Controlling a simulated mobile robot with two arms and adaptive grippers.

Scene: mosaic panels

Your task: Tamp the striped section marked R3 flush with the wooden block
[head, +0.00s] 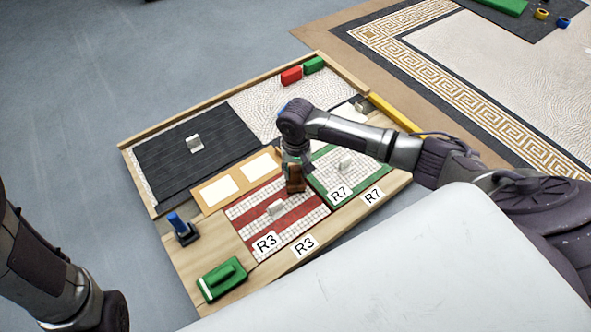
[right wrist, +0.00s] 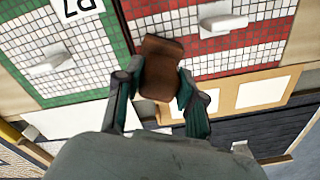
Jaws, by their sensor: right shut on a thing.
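The red-and-white striped section marked R3 (head: 252,217) lies in the wooden frame, with a small light knob (head: 275,207) on it. It also shows in the right wrist view (right wrist: 255,45). My right gripper (head: 293,166) is shut on the brown wooden block (head: 296,183). In the right wrist view the block (right wrist: 160,62) is between the two fingers (right wrist: 157,88), over the edge of R3 beside the R7 section. I cannot tell whether the block touches the tiles. My left arm shows at the lower left; its fingers are out of frame.
The green-bordered R7 section (head: 340,175) adjoins R3. A dark panel (head: 165,160) and a tan strip with pale plates (head: 211,196) lie behind. A green tool (head: 222,280), a blue-handled tool (head: 180,229), and red (head: 291,76) and green (head: 313,65) blocks stand on the work board.

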